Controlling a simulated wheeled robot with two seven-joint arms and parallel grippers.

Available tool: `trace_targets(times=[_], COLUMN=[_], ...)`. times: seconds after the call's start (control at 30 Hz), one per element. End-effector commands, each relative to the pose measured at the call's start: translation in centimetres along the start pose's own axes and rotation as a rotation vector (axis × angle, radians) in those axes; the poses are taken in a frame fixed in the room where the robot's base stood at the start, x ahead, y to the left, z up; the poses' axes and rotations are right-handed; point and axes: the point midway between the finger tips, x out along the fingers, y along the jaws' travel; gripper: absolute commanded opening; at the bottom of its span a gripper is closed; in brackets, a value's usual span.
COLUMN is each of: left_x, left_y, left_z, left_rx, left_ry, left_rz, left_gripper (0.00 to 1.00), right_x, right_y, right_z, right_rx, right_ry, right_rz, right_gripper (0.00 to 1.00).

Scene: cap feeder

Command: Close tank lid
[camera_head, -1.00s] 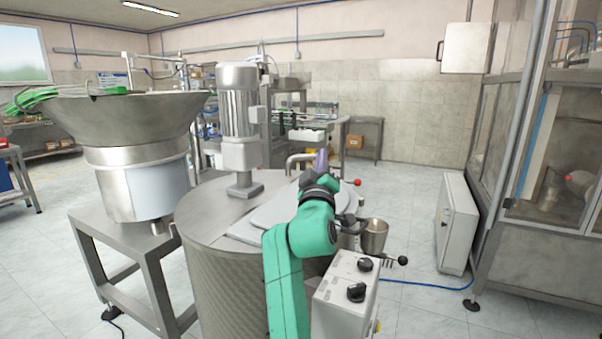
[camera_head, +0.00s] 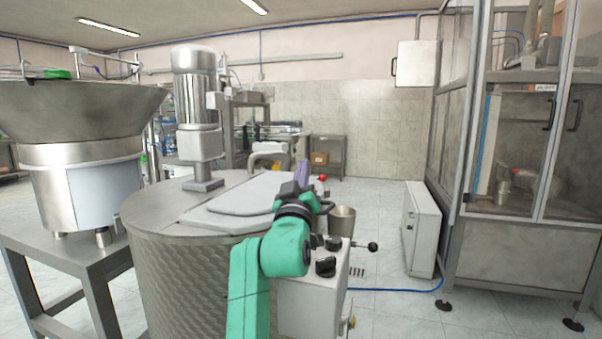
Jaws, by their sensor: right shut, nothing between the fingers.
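The steel tank (camera_head: 190,285) stands in the centre, a round drum with a patterned side. Its grey lid (camera_head: 240,207) lies about flat on the tank top, right of the mixer motor. My green right arm reaches up from below, and my right gripper (camera_head: 302,174) is at the lid's right edge. The gripper is small and mostly hidden behind my wrist; it is shut with nothing in it. I cannot tell whether it touches the lid. My left gripper is not in view.
A mixer motor (camera_head: 197,110) stands on the tank top. A control box (camera_head: 312,300) with black knobs and a metal cup (camera_head: 341,222) are at the tank's right. A large feeder bowl (camera_head: 75,110) is at the left. Floor is free toward the white cabinet (camera_head: 422,230).

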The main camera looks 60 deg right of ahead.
Motion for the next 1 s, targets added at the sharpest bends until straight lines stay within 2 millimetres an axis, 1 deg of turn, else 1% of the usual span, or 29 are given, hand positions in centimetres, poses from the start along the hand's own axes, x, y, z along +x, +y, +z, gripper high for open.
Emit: trace_targets(times=[0.47,0.57,0.6,0.67,1.0], left_x=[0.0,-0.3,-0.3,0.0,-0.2], left_y=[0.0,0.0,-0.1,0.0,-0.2], left_z=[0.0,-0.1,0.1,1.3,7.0], left_rx=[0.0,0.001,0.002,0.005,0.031], left_ry=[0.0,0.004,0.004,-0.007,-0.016], left_rz=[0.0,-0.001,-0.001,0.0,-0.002], left_gripper=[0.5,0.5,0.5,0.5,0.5], right_x=[0.0,0.3,0.5,1.0,5.4], right_y=[0.0,0.2,0.4,0.9,4.6], right_z=[0.0,-0.5,-1.0,-2.0,-10.5], right_rx=[0.0,0.001,0.002,0.002,0.002], right_ry=[0.0,0.0,0.002,0.003,0.002], right_rz=[0.0,0.0,0.001,0.002,0.004], right_gripper=[0.0,0.0,0.0,0.0,0.0])
